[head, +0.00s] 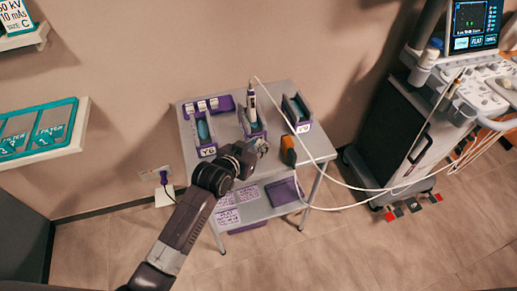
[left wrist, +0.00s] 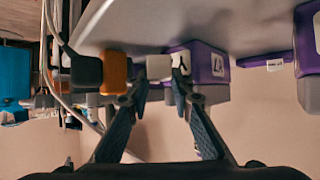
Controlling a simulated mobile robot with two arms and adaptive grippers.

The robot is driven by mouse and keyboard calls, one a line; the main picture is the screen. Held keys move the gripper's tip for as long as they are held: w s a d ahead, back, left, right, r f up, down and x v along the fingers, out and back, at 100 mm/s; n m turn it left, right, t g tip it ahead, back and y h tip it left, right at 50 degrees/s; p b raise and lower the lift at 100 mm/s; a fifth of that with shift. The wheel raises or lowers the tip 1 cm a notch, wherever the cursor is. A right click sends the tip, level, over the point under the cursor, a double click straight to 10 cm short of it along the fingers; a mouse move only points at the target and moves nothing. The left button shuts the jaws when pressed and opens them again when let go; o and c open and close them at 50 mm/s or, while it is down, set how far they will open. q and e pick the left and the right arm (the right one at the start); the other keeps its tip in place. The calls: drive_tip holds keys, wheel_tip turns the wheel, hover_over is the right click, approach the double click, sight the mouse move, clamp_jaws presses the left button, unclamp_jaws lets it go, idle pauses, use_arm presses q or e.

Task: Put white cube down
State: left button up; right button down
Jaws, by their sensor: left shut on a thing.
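The small white cube (left wrist: 159,67) is between the fingertips of my left gripper (left wrist: 158,86) in the left wrist view. The gripper is shut on it. In the head view my left gripper (head: 258,147) is over the front middle of the grey table (head: 318,147), and the cube is too small there to make out clearly. In the left wrist view the cube shows near the tabletop (left wrist: 190,22); I cannot tell whether it touches. My right gripper is not in view.
An orange and dark object (head: 288,151) stands just right of my left gripper. Purple holders (head: 207,151) line the table's left, middle and right. A white cable (head: 335,180) runs from the table to the ultrasound cart (head: 395,125). The table's front right corner looks clear.

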use_arm(q)
drive_tip(key=shift+f, duration=1.15)
drive_tip(key=shift+f, duration=0.1)
drive_tip(key=o, duration=0.7)
drive_tip(key=shift+c, duration=0.2)
drive_tip(key=v, duration=1.2)
